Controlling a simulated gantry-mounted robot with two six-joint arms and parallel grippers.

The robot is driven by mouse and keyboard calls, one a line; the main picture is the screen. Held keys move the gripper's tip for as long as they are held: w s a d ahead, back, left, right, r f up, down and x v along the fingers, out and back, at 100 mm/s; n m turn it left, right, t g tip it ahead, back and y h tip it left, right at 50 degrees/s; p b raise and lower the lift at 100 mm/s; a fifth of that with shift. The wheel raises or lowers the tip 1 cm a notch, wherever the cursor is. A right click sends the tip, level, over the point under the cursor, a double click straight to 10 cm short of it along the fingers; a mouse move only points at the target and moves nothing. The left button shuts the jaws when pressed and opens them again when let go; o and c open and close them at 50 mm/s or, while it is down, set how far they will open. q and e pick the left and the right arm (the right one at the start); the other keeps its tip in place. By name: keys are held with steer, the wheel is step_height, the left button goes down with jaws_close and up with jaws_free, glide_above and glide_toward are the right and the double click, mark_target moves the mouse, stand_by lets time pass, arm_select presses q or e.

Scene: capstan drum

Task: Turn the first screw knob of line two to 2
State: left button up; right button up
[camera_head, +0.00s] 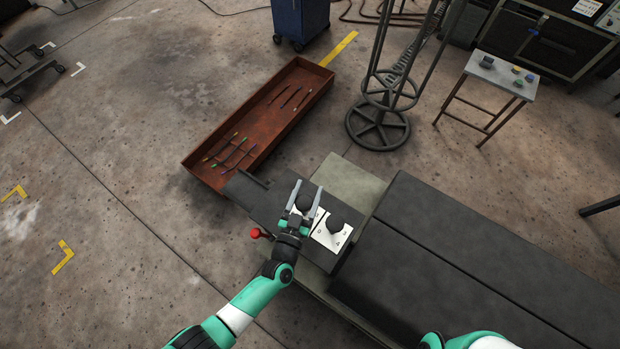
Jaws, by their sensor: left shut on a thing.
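A dark grey block (250,193) carries white label plates (331,236) and dark round knobs. My left gripper (308,188) comes in from the lower left, and its two grey fingers are shut on one dark knob (306,196). A second dark knob (337,223) stands just to the right, on the white plate with small black marks; nothing touches it. The marks are too small to read, and I cannot tell the held knob's setting. My right arm (480,341) shows only at the bottom edge; its gripper is out of view.
A red knob (258,233) sticks out at the block's left side. A dark flat bench top (450,265) fills the right. A rusty tray (262,125) with several thin rods lies behind the block.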

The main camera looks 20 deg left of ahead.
arm_select(q)
steer(key=shift+s+a+n+g+y+b, duration=0.15)
steer(key=shift+n+g+y, duration=0.15)
steer(key=shift+n+y, duration=0.55)
steer(key=shift+w+a+n+g+y+b, duration=0.1)
steer(key=shift+a+n+g+y+b, duration=0.3)
steer(key=shift+y, duration=0.75)
steer(key=shift+s+d+n+g+y+p, duration=0.1)
steer(key=shift+n+g+y, duration=0.1)
steer(key=shift+n+y, duration=0.7)
steer(key=shift+a+y, duration=0.1)
steer(key=shift+y, duration=0.2)
steer(key=o, duration=1.4)
steer(key=shift+c, duration=0.2)
